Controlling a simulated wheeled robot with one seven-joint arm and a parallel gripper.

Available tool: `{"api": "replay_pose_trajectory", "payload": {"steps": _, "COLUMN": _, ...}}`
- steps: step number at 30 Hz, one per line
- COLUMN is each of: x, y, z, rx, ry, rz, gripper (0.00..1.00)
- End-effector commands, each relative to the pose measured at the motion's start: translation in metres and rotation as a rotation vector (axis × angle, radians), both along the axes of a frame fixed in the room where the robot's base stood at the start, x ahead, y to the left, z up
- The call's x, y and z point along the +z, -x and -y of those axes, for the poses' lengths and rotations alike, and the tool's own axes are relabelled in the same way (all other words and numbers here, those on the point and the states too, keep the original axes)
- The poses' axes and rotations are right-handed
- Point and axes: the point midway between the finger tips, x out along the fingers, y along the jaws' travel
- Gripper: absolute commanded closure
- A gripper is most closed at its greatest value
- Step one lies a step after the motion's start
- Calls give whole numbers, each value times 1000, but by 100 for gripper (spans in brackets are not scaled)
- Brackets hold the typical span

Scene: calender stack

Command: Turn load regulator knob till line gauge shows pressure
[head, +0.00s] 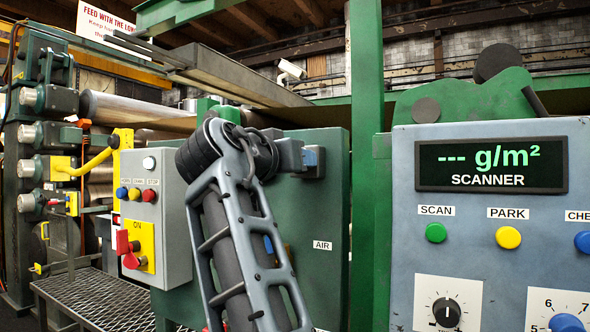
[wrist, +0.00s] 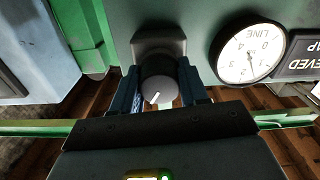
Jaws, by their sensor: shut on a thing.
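The dark load regulator knob (wrist: 158,82) sits on a grey mount on the green panel in the wrist view. It has a white pointer line on its pale grey face. My gripper (wrist: 159,92) is shut on the knob, with one blue finger on each side. The round white line gauge (wrist: 250,50) is to the right of the knob, seen turned over. Its thin needle is too small to read surely.
A grey switch box (head: 170,215) with buttons and a red switch stands left of my arm. A green post (head: 365,170) and the scanner console (head: 480,230) stand to the right. Steel rollers (head: 135,112) are at the left.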

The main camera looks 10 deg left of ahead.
Motion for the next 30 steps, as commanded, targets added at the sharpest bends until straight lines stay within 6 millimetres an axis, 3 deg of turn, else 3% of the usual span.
{"api": "replay_pose_trajectory", "payload": {"steps": 23, "x": -1, "y": 0, "z": -1, "rx": 1, "ry": -94, "rz": 32, "gripper": 87}}
{"api": "replay_pose_trajectory", "payload": {"steps": 24, "x": -1, "y": 0, "z": -1, "rx": 1, "ry": -94, "rz": 32, "gripper": 53}}
{"api": "replay_pose_trajectory", "payload": {"steps": 30, "x": -1, "y": 0, "z": 0, "rx": 1, "ry": -93, "rz": 33, "gripper": 34}}
